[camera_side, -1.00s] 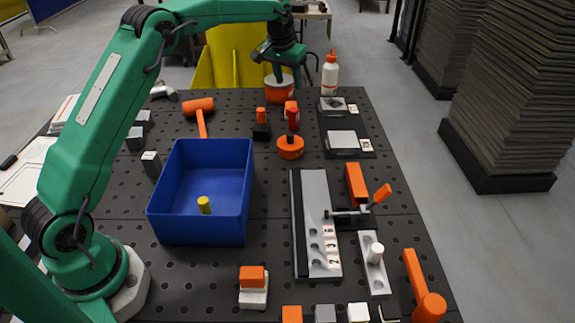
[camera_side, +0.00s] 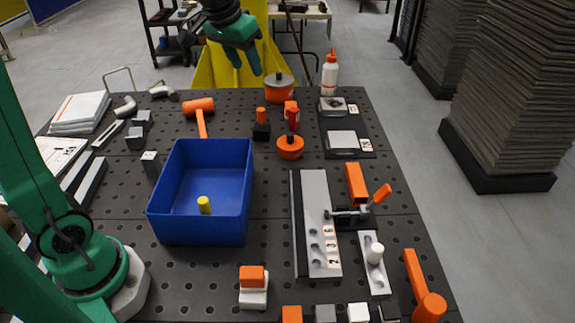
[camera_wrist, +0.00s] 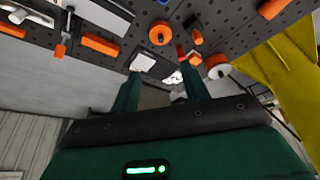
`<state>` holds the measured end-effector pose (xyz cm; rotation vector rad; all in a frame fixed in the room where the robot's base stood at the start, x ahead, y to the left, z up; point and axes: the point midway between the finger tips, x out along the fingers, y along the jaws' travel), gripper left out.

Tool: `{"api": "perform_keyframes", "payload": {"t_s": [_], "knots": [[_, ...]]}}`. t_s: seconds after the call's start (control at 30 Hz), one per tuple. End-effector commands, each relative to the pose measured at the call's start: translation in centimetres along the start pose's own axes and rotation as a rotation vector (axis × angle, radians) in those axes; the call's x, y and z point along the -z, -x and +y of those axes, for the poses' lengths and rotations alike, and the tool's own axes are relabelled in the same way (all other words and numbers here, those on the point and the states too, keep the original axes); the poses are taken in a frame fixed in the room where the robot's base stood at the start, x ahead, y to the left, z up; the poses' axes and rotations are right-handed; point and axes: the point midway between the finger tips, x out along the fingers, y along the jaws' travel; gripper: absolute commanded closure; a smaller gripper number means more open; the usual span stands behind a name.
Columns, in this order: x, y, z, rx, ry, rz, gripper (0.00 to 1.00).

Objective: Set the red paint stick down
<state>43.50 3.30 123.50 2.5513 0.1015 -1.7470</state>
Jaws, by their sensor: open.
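The red paint stick (camera_side: 293,119) stands upright on the dark pegboard table in the side view, close by small orange-topped items and behind a round orange pot. Its base is partly hidden. In the wrist view it shows as a small red shape (camera_wrist: 181,52) near the tip of the right finger. My gripper (camera_side: 247,73) is open and empty, raised above the far edge of the table, to the left of and well apart from the stick. In the wrist view my gripper's two fingers (camera_wrist: 160,85) are spread with nothing held between them.
A blue bin (camera_side: 200,235) with a yellow cylinder (camera_side: 204,205) stands left of centre. An orange mallet (camera_side: 199,105), a round orange pot (camera_side: 290,148) and a white bottle (camera_side: 330,72) are nearby. A grey fixture plate (camera_side: 316,190) lies right of the bin.

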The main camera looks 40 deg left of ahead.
Motion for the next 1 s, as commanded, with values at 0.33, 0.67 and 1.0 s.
{"api": "perform_keyframes", "payload": {"t_s": [0.33,0.67,1.0], "knots": [[-8.4,3.2,1.0,-0.012,-0.031,0.051,0.54],[-16.7,3.6,1.4,-0.024,-0.058,0.095,0.54],[-21.6,2.5,1.6,-0.032,-0.075,0.122,0.54]]}}
